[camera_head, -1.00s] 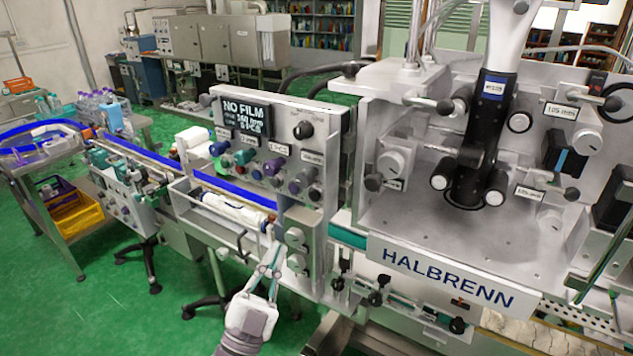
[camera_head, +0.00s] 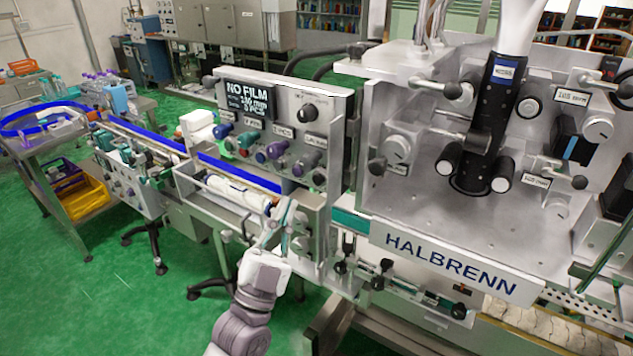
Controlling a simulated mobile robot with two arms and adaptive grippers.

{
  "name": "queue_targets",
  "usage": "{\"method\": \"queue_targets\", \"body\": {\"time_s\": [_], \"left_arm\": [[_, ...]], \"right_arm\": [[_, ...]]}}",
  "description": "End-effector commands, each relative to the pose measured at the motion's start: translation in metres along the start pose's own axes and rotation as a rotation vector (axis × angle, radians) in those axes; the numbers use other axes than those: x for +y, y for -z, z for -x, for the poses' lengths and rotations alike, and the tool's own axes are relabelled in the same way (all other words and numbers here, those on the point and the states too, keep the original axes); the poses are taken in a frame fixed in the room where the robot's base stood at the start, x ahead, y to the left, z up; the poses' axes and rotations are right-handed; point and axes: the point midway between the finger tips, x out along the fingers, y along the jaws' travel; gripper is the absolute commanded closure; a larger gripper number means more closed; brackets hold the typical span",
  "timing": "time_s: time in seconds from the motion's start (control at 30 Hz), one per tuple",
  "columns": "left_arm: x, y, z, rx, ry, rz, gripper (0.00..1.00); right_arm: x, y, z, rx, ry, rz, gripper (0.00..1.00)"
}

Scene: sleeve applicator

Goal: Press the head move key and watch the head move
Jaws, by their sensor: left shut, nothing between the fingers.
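The machine's head (camera_head: 487,125) is a black upright column with a blue label, in front of the grey back plate at right. The control panel (camera_head: 338,125) has a display (camera_head: 243,97) reading "NO FILM" over smaller lines, a black knob (camera_head: 307,112) and several coloured knobs. I cannot tell which control is the head move key. My left gripper (camera_head: 279,215) is shut and empty, its fingertips pointing up at the panel's lower front. My right gripper is not in view.
A guarded trough (camera_head: 232,208) with a white roll lies left of the gripper. The HALBRENN front plate (camera_head: 450,268) juts out at right. A blue-edged conveyor (camera_head: 130,130) runs left to a cart with a yellow bin (camera_head: 85,198). Green floor is open at lower left.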

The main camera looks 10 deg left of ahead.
Motion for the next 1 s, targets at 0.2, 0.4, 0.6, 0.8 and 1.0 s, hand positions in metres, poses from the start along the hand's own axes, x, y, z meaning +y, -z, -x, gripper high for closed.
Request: {"method": "queue_targets", "body": {"time_s": [0.2,0.4,0.6,0.8,1.0], "left_arm": [[0.016,-0.017,-0.021,0.001,0.002,0.0,1.0],[0.025,-0.025,-0.034,0.0,0.001,-0.001,1.0],[0.028,-0.028,-0.038,-0.001,0.0,0.0,1.0],[0.028,-0.028,-0.038,-0.001,0.0,0.0,1.0],[0.028,-0.028,-0.038,-0.001,0.0,0.0,1.0]], "right_arm": [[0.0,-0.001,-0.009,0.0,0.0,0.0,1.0],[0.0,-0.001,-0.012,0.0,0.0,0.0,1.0],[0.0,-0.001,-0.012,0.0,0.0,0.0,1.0],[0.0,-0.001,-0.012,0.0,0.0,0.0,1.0],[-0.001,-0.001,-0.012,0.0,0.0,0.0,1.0]]}}
